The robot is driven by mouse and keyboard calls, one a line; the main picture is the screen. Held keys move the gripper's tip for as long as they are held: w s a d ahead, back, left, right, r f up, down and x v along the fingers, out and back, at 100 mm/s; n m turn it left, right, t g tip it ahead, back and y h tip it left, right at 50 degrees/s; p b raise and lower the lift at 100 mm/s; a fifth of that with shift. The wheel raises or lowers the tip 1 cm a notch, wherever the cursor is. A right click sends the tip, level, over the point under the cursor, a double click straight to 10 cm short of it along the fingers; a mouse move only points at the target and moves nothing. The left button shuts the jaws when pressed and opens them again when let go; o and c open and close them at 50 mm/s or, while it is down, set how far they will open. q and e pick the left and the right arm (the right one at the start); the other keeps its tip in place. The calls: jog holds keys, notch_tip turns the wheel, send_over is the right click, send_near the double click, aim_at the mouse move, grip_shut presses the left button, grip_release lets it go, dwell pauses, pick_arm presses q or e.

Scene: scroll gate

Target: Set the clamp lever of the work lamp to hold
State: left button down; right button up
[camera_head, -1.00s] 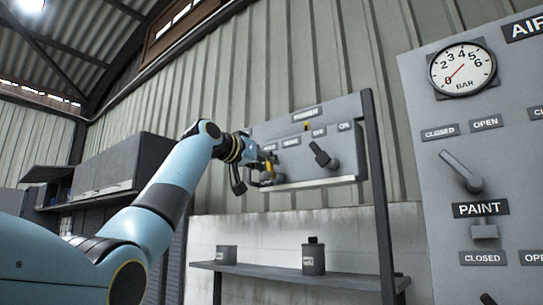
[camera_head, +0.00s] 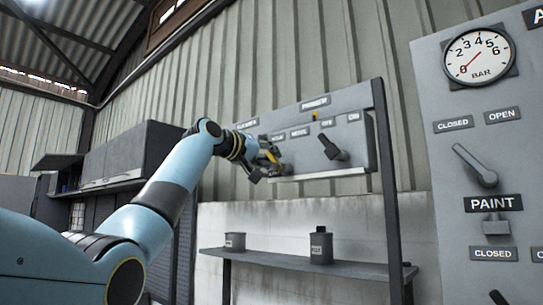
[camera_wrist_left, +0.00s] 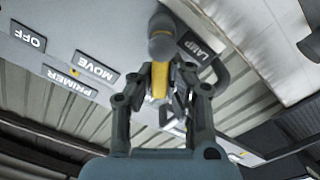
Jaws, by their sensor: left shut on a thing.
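The clamp lever (camera_wrist_left: 161,38) shows in the left wrist view as a grey stem with a rounded end, with yellow just below it between my fingers. My left gripper (camera_wrist_left: 161,80) is shut on the lever, one finger on each side. In the head view my left gripper (camera_head: 272,158) is at the lower left of the grey panel (camera_head: 345,165), just below the HOLD label (camera_head: 277,138). The gripper mostly hides the lever there. The MOVE label (camera_head: 299,133) is right of HOLD and also shows in the wrist view (camera_wrist_left: 97,68). My right gripper is out of view.
The primer lever (camera_head: 332,149) stands to the right on the same panel, near OFF. A shelf (camera_head: 280,262) with two small cans is below. A large grey board with a gauge (camera_head: 478,55) and more levers is at the right.

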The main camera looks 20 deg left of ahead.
pick_arm(q)
jog(key=c, duration=1.3)
grip_release()
jog(key=shift+a, duration=0.1)
jog(key=shift+s, duration=0.1)
jog(key=v, duration=1.2)
jog(key=shift+f, duration=0.1)
